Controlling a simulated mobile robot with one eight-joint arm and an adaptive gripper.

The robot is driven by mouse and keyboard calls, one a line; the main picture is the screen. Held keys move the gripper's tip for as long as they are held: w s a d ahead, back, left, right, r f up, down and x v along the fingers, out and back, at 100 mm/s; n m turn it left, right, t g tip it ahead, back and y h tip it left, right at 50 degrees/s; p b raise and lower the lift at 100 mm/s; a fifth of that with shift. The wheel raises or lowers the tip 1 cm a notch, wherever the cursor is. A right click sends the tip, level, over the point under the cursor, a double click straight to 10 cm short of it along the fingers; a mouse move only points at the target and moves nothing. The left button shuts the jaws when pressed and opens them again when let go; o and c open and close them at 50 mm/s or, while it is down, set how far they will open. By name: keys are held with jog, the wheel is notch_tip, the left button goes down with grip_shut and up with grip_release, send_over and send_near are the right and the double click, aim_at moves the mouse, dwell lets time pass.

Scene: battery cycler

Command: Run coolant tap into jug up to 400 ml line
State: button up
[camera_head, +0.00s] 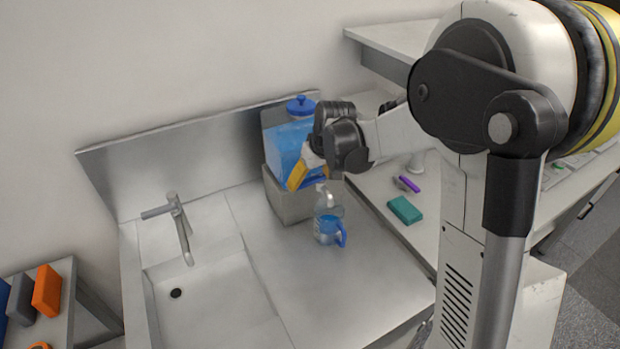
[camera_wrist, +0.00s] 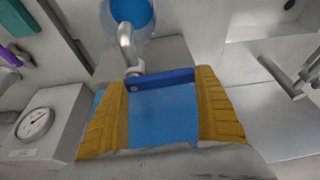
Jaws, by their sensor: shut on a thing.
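The clear jug (camera_head: 327,226) with a blue handle stands on the steel worktop below the coolant tap (camera_head: 324,197). Blue liquid shows in its lower part; the 400 ml line cannot be read. In the wrist view the jug (camera_wrist: 132,12) is at the top, blue inside, with the tap's metal spout (camera_wrist: 127,45) over it. I cannot make out a stream. The blue coolant tank (camera_head: 289,147) stands behind. My gripper (camera_head: 300,172), with yellow fingers, is in front of the tank. In the wrist view my gripper (camera_wrist: 162,100) is shut on the blue tap lever (camera_wrist: 162,79).
The tank sits on a grey block (camera_head: 293,205). A sink (camera_head: 215,300) with a faucet (camera_head: 180,222) is at left. A teal block (camera_head: 405,210) and a purple pen-like item (camera_head: 410,184) lie on the right bench. A dial gauge (camera_wrist: 35,123) shows in the wrist view.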

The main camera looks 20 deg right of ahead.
jog(key=n, duration=0.1)
jog(key=s+n+y, duration=0.1)
jog(key=n, duration=0.2)
jog(key=shift+s+d+n+g+y+b, duration=0.2)
jog(key=shift+d+n+g+y+b, duration=0.1)
jog(key=shift+d+n+g+y, duration=0.1)
jog(key=o, duration=1.3)
jog(key=v, duration=1.2)
